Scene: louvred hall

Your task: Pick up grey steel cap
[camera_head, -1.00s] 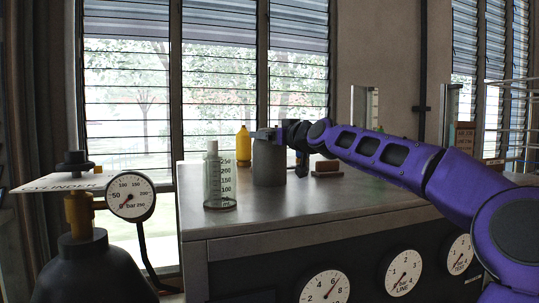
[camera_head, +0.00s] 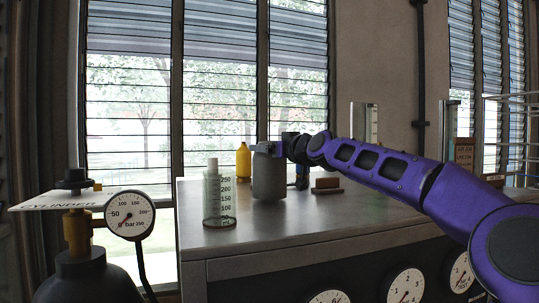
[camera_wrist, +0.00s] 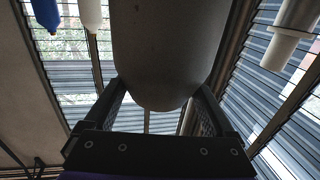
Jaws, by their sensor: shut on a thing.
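The grey steel cap (camera_head: 268,176) is a dull grey cylinder at the back of the steel-topped bench (camera_head: 300,218), in the middle of the head view. My gripper (camera_head: 277,148) reaches it from the right, at its upper part. In the wrist view the cap (camera_wrist: 168,45) fills the upper middle, with its rounded end between the two dark fingers of my gripper (camera_wrist: 160,98). The fingers are shut on it from both sides. I cannot tell whether its base is clear of the bench. My arm hides part of the bench to the right.
A clear measuring cylinder (camera_head: 219,195) stands to the left of the cap. A yellow bottle (camera_head: 243,161) is behind, and a red-brown block (camera_head: 327,186) is to the right. A gas cylinder with a gauge (camera_head: 129,214) stands left of the bench.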

